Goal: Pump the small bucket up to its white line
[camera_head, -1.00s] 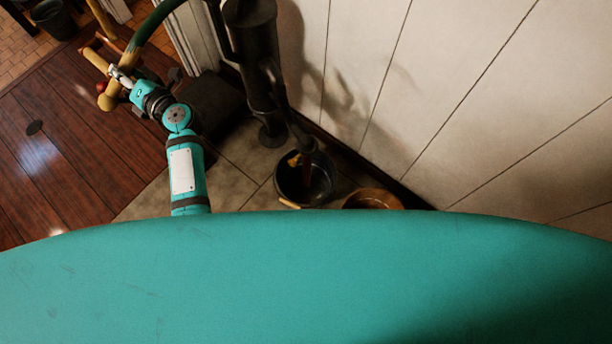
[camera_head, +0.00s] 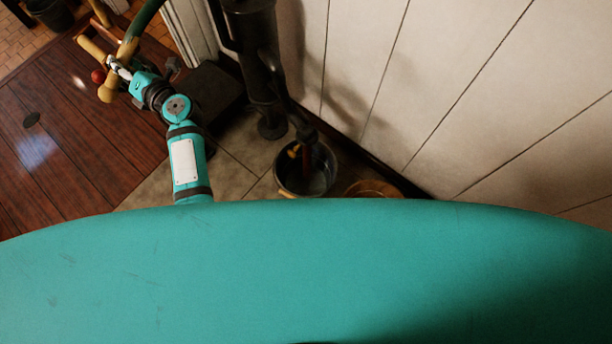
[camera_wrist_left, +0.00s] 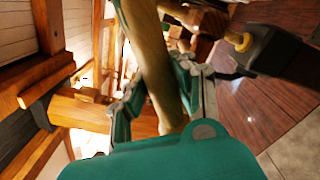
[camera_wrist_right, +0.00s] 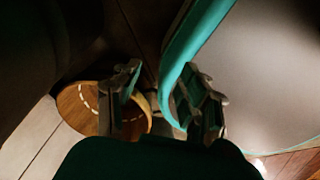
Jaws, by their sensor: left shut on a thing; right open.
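The black pump (camera_head: 257,60) stands against the white wall. Its curved green and brass-coloured handle (camera_head: 131,47) reaches left, with a crossbar grip at its end. My left gripper (camera_head: 119,72) is shut on this handle; in the left wrist view the handle (camera_wrist_left: 155,65) passes between the fingers. A dark bucket (camera_head: 319,184) stands on the floor under the pump's spout; its inside looks greyish, with something reddish and yellow in it. I cannot make out a white line or a water level. My right gripper (camera_wrist_right: 160,92) is open and empty in the right wrist view, hidden in the head view.
A round wooden vessel (camera_head: 373,188) stands right of the bucket, partly hidden by my teal body. A round wooden thing with pale dashes (camera_wrist_right: 80,108) is near my right gripper. Another dark bucket (camera_head: 50,12) is far back left. Open plank floor (camera_head: 75,140) lies left.

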